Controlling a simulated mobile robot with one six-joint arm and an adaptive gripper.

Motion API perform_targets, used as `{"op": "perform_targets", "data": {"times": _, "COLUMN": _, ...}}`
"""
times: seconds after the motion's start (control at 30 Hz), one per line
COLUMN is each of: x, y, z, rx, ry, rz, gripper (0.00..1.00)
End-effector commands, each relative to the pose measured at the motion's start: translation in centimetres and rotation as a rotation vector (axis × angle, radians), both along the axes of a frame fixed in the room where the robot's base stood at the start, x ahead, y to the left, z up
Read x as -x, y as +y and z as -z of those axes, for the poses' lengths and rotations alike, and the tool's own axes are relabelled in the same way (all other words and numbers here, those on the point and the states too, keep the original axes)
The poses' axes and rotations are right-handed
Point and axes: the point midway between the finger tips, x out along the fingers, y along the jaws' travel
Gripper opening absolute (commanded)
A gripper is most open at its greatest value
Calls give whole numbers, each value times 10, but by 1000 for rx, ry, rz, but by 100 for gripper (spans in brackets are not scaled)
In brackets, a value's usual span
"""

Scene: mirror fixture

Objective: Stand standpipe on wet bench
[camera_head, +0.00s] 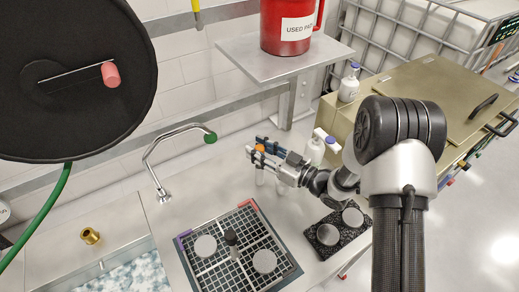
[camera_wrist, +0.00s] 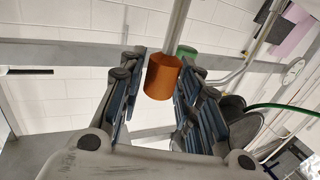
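A slim pale pipe with an orange end (camera_head: 260,148), which I take as the standpipe, shows at my fingertips in the head view. In the wrist view its orange collar (camera_wrist: 162,77) and grey metal shaft sit between the fingertips. My gripper (camera_head: 263,151), also in the wrist view (camera_wrist: 160,85), has its fingers apart around the collar, with a narrow gap on the left side. Contact on the right side is hard to judge. The pipe looks upright over the wet bench (camera_head: 205,190). Its foot is partly unclear in the head view.
A tap with a green tip (camera_head: 210,137) arches left of my gripper. A grid (camera_head: 203,270) with round pale pieces and a dark-topped post lies in front. A black mat (camera_head: 322,247) with two discs is at right. White bottles stand near my gripper. A brass fitting (camera_head: 90,236) is at left.

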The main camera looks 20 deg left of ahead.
Motion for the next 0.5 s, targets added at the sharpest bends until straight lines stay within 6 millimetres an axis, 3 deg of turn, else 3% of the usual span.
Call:
{"op": "perform_targets", "data": {"times": 0.13, "x": 0, "y": 0, "z": 0, "rx": 0, "ry": 0, "rz": 0, "gripper": 43}}
{"op": "perform_targets", "data": {"times": 0.5, "x": 0, "y": 0, "z": -5, "rx": 0, "ry": 0, "rz": 0, "gripper": 43}}
